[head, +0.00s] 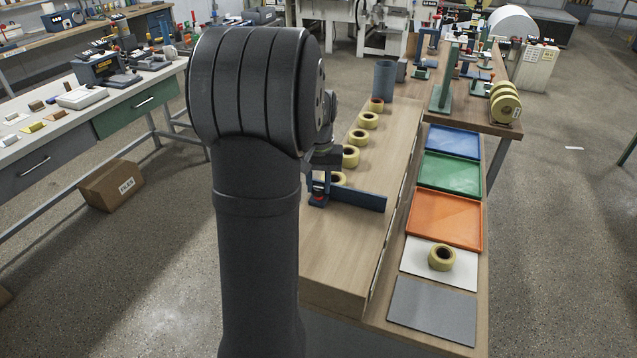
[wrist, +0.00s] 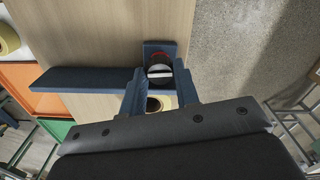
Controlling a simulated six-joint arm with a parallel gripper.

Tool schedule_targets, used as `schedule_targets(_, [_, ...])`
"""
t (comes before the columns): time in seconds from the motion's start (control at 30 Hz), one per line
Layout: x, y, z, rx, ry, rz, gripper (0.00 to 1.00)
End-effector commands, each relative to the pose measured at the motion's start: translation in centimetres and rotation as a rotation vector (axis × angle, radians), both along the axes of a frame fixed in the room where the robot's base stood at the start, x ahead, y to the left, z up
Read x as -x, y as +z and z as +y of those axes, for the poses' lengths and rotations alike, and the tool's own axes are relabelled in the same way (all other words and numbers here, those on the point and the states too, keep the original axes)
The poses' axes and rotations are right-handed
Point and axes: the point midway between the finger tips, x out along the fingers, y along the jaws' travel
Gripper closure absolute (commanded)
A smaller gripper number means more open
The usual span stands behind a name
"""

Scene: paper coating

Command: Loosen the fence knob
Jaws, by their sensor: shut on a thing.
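The blue fence (head: 358,200) lies across the wooden bench top, and its long bar also shows in the wrist view (wrist: 85,79). The fence knob (wrist: 160,71) is dark with a white line across its top and some red at its base. It sits at one end of the fence, and a bit of red shows there in the head view. My gripper (wrist: 161,78) reaches over the knob with its blue fingers on either side, shut on it. In the head view my gripper (head: 319,185) is partly hidden by my arm.
Yellow tape rolls (head: 351,156) stand in a row on the bench behind the fence, the nearest close to my gripper. On the right are blue, green and orange trays (head: 445,243), a white sheet with a tape roll (head: 442,257), and a grey pad (head: 433,311). The bench front is clear.

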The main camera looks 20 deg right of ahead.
Motion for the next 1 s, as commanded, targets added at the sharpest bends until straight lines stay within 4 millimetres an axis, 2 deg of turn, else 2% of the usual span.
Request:
schedule_targets(0.07, [0.0,0.0,0.0,0.0,-0.001,0.0,0.94])
schedule_targets(0.1, [0.0,0.0,0.0,0.0,-0.001,0.0,0.7])
schedule_targets(0.2, [0.0,0.0,0.0,0.0,-0.001,0.0,0.5])
schedule_targets(0.47, [0.0,0.0,0.0,0.0,-0.002,0.0,0.5])
schedule_targets(0.63, [-0.1,1.1,0.0,0.001,-0.002,-0.003,0.5])
schedule_targets(0.77, [-0.1,3.5,0.0,0.002,-0.002,-0.004,0.5])
schedule_targets(1.0, [-0.1,9.4,0.0,0.002,-0.002,-0.004,0.5])
